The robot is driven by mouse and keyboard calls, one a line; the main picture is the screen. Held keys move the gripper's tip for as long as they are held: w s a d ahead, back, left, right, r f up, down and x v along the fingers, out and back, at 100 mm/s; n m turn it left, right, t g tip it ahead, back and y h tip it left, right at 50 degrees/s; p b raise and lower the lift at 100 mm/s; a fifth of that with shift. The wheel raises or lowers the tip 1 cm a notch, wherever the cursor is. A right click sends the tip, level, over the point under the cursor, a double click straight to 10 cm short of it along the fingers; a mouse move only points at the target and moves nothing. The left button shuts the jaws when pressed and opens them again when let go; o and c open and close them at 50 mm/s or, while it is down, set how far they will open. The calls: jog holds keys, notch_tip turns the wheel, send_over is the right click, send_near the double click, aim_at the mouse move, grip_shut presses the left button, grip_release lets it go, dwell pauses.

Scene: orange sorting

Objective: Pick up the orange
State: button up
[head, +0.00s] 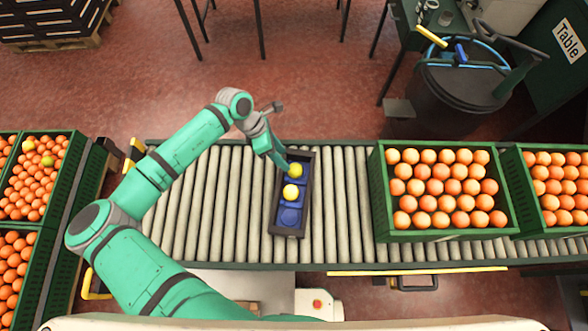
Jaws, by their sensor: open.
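Many oranges (452,187) lie in rows in a green crate (377,205) on the right part of the roller conveyor. One fruit in its front row looks more yellow. My gripper (284,172) is over the far end of a dark tray (273,218) at the middle of the conveyor, well left of that crate. No fruit shows between its fingers, and its fingertips are small and hard to make out. The tray has blue compartments.
A second orange crate (517,205) stands at the far right. More crates of oranges stand at the left, one with yellow fruits (28,145) among them. Bare rollers (345,200) lie between tray and crate. A dark bin (455,88) stands behind the conveyor.

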aim_at(292, 167)
jog(key=x, duration=0.8)
jog(key=shift+f, duration=0.15)
jog(key=c, duration=0.8)
jog(key=shift+c, duration=0.2)
